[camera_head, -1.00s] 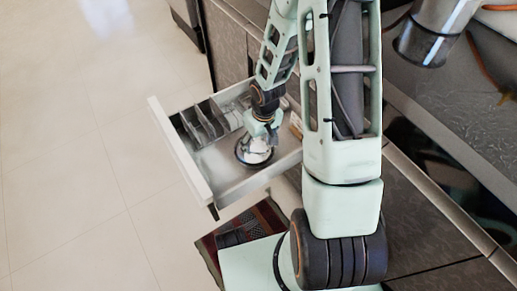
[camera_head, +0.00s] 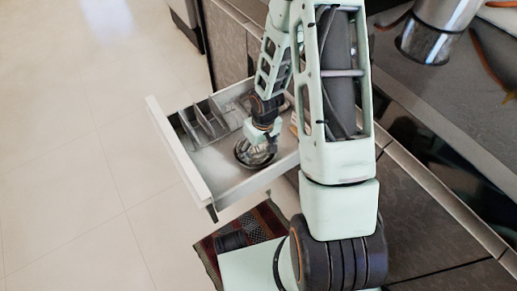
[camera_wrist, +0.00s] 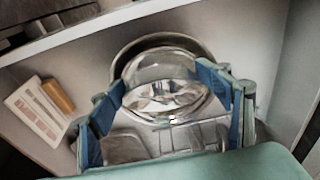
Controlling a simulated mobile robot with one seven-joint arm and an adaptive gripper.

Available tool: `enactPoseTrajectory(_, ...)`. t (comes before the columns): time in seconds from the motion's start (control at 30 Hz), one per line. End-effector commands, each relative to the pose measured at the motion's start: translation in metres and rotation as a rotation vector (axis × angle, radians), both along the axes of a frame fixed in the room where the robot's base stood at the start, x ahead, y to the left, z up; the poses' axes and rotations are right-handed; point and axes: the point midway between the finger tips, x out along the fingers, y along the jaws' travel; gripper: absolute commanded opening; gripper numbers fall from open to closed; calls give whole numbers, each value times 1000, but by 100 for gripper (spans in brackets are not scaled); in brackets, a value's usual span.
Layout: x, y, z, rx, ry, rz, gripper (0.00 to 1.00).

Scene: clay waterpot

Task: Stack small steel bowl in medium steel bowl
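The small steel bowl (camera_wrist: 165,90) is shiny and sits between my gripper's blue-padded fingers in the wrist view; the pads lie against its two sides. My gripper (camera_wrist: 163,78) is spread wide and looks shut on this bowl. The medium steel bowl (camera_wrist: 128,52) is wider, and its darker rim shows behind and around the small bowl. In the head view the small bowl (camera_head: 256,152) is just under my gripper (camera_head: 263,142), within the dark ring of the medium bowl (camera_head: 240,160). Whether the two bowls touch is hidden.
The bowls are in an open drawer (camera_head: 172,152) with upright dividers (camera_head: 203,120) at its left. A box with a printed label (camera_wrist: 35,112) lies near the drawer wall. A patterned rug (camera_head: 262,222) is on the floor below. The countertop (camera_head: 450,120) is at right.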

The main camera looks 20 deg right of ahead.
Motion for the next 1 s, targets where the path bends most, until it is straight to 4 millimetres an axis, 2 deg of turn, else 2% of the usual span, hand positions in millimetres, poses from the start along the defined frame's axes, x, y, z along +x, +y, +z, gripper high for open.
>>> enactPoseTrajectory(0.07, 0, 0, 0, 0, 0, 0, 82)
enactPoseTrajectory(0.37, 0, 0, 2, 0, -1, 0, 82)
enactPoseTrajectory(0.53, 0, 0, 14, 0, -1, 0, 82)
enactPoseTrajectory(0.8, -6, -3, 76, -1, -4, -1, 82)
enactPoseTrajectory(1.0, -12, -5, 113, 0, -3, -1, 82)
